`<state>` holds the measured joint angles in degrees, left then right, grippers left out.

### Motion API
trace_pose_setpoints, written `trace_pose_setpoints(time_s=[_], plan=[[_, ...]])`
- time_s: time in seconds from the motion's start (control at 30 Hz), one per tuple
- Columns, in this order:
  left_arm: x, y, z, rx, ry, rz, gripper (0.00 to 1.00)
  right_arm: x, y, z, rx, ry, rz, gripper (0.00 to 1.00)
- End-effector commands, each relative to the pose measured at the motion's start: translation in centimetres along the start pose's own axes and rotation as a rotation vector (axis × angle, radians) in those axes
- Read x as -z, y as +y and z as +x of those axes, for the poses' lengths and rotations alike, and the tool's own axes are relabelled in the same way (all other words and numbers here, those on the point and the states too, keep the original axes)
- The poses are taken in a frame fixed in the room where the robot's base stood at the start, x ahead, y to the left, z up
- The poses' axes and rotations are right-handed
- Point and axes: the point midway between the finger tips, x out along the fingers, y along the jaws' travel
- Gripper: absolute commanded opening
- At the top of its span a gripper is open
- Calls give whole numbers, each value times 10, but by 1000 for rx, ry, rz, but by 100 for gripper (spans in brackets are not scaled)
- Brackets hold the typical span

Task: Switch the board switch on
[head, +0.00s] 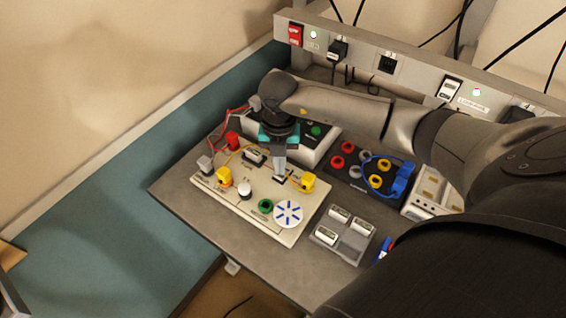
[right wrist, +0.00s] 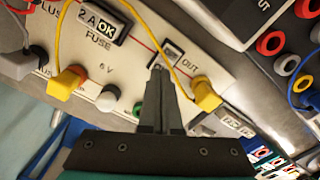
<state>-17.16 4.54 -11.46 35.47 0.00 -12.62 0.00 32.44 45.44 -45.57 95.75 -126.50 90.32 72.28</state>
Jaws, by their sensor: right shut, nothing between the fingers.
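The cream board (head: 235,207) lies on the grey table, carrying plugs, a white bulb, a green part and a blue-and-white disc. It also shows in the right wrist view (right wrist: 225,58). My right gripper (head: 279,178) points down at the board between the fuse and the right yellow plug. In the right wrist view its shut fingers (right wrist: 160,72) reach the printed red line left of the OUT label. They are empty. My left gripper is not in view.
Yellow plugs (head: 225,178) (head: 308,181) with wires flank the fuse (head: 254,157). A box with a green button (head: 316,131) stands behind. A dark socket block (head: 345,180) and a grey tray (head: 343,238) are at right. The power rail (head: 360,58) runs behind.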

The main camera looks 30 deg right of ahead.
Motion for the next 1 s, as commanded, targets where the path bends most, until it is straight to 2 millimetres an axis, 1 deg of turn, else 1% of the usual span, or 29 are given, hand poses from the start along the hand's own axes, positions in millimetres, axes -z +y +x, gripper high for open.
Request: trace_pose_setpoints(time_s=[1.0], plan=[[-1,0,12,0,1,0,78,0,0,16,1,0,0,0]])
